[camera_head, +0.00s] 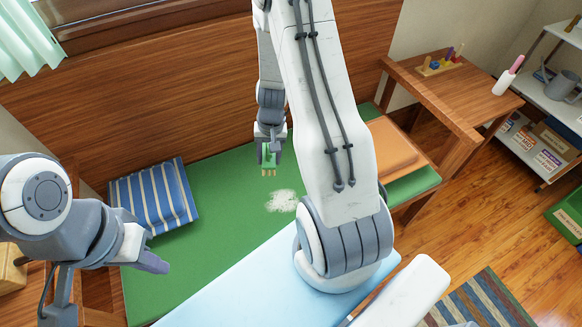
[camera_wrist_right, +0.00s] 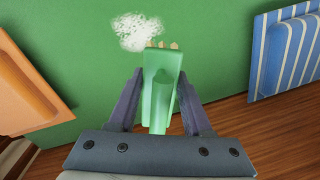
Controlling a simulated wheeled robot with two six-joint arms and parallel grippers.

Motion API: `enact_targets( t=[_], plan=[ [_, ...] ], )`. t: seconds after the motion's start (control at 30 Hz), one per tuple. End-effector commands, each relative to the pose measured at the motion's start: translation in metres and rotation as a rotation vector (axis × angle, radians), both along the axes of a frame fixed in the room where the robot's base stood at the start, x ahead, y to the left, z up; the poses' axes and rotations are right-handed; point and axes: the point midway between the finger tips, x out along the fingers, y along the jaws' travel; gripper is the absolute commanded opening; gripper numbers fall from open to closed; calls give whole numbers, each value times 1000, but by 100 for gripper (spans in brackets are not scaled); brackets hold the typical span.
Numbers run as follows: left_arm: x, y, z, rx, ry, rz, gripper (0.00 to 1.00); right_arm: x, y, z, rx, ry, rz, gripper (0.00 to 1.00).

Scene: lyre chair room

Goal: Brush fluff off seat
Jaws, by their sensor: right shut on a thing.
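The green bench seat (camera_head: 225,235) has a patch of white fluff (camera_head: 282,201) near its middle. The fluff also shows at the top of the right wrist view (camera_wrist_right: 138,31). My right gripper (camera_head: 268,150) is shut on a green brush (camera_head: 268,161) with short pale bristles pointing down. In the right wrist view the brush (camera_wrist_right: 160,85) sits between the two fingers, its bristles overlapping the fluff's edge. In the head view the bristles are apart from the fluff. My left gripper (camera_head: 150,262) is at the lower left; its jaws are not clearly shown.
A striped blue cushion (camera_head: 155,198) lies at the seat's left and an orange cushion (camera_head: 392,147) at its right. A wooden backrest (camera_head: 150,90) rises behind. A side table (camera_head: 440,90) and shelves (camera_head: 555,100) stand at the right. The seat around the fluff is clear.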

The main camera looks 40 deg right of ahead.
Motion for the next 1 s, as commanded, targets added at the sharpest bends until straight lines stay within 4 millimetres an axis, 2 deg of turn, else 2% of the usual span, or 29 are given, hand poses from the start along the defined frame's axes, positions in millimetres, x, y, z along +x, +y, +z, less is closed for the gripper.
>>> enact_targets(
  t=[0.03,0.1,0.3,0.47,0.8,1.0],
  plan=[
    [0,0,-3,0,0,0,0,-9,-14,-20,-11,16,-91,0],
    [0,0,-5,0,0,0,0,-18,-29,-38,-30,25,-200,0],
    [0,0,-7,0,0,0,0,-36,-54,-66,-63,37,-382,0],
    [0,0,-15,0,0,0,0,-39,-57,-77,-69,38,-404,0],
    [0,0,-50,0,0,0,0,-39,-58,-112,-68,37,-402,0],
    [0,0,-56,0,0,0,0,-39,-58,-119,-68,37,-402,0]
  ],
)
